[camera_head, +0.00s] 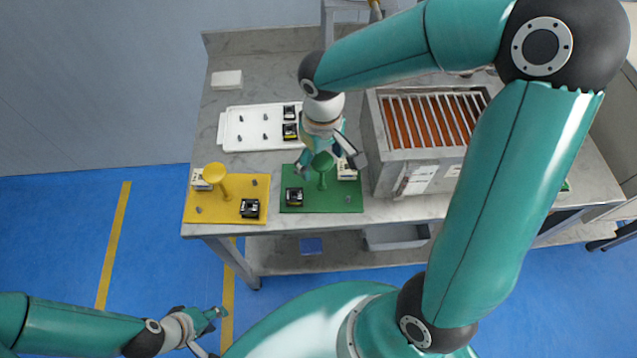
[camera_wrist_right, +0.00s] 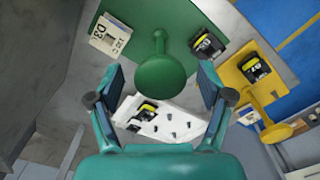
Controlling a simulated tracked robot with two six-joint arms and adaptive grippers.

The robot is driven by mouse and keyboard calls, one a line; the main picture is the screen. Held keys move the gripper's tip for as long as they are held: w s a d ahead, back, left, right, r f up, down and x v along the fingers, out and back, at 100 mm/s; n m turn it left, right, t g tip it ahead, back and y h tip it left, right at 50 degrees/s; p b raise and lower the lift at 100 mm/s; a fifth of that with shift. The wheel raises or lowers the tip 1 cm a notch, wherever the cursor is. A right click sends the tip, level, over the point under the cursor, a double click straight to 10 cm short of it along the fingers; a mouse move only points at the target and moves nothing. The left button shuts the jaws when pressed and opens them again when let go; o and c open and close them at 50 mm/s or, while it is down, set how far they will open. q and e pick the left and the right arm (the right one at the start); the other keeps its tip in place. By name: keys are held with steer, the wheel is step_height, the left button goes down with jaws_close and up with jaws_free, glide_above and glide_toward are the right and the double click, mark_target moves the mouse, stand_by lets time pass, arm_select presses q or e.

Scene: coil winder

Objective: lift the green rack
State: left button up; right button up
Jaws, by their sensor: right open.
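The green rack (camera_head: 345,200) lies on the table near its front edge. It is a flat green plate with an upright round-topped green post, a black part and a white labelled block on it. My right gripper (camera_head: 332,160) is above its back part. In the right wrist view the green rack (camera_wrist_right: 205,20) shows its round post top (camera_wrist_right: 160,80) between the open fingers of my right gripper (camera_wrist_right: 160,90), with gaps on both sides. My left gripper (camera_head: 212,330) is low at the bottom left, away from the table; its fingers look spread and empty.
A yellow rack (camera_head: 245,213) with a similar post stands left of the green one. A white tray (camera_head: 235,140) with black parts lies behind. A metal box with orange slats (camera_head: 420,155) stands close on the right. A white block (camera_head: 227,79) lies at the back left.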

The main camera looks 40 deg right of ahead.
steer(key=shift+f, duration=0.2)
jaws_close()
stand_by(0.3)
steer(key=shift+r, duration=0.1)
